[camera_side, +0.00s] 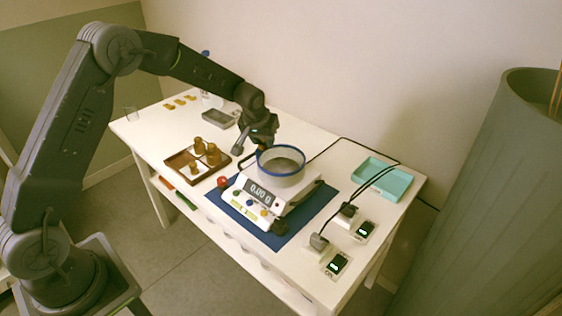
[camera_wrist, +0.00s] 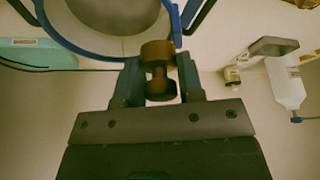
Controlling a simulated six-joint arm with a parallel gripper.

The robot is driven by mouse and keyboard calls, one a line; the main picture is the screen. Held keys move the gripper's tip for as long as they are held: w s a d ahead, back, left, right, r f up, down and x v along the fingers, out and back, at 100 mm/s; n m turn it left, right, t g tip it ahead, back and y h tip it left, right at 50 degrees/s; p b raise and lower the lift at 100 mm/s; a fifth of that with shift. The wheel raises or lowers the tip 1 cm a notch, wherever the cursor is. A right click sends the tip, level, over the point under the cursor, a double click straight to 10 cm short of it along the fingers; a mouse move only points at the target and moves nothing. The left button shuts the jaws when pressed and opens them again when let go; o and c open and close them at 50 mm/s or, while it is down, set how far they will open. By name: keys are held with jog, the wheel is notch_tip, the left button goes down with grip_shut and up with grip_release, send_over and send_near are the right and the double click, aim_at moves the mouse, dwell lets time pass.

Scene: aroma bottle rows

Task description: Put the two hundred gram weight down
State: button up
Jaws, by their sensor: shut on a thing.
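In the wrist view a brass knobbed weight (camera_wrist: 158,55) is held between the two fingers of my gripper (camera_wrist: 158,75), which is shut on it. A blue-rimmed round pan (camera_wrist: 60,38) lies just beyond the weight in that view. In the side view my gripper (camera_side: 263,141) is at the back-left edge of the pan (camera_side: 283,178), and the held weight cannot be made out there. The pan sits on a white scale (camera_side: 250,203) whose display reads about zero. Several other brass weights (camera_side: 205,152) stand in a brown tray (camera_side: 175,161) left of the scale.
The scale stands on a blue mat (camera_side: 312,212). A teal tray (camera_side: 395,192) lies to the right, near cables and two plugs with small displays (camera_side: 365,231).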

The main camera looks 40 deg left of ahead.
send_over(282, 166)
jog(key=s, duration=0.1)
jog(key=f, duration=0.3)
jog(key=shift+s+d+f, duration=0.1)
jog(key=shift+d+f, duration=0.05)
jog(key=shift+d, duration=0.25)
jog(key=shift+f, duration=1.9)
jog(key=shift+f, duration=0.15)
jog(key=o, duration=0.8)
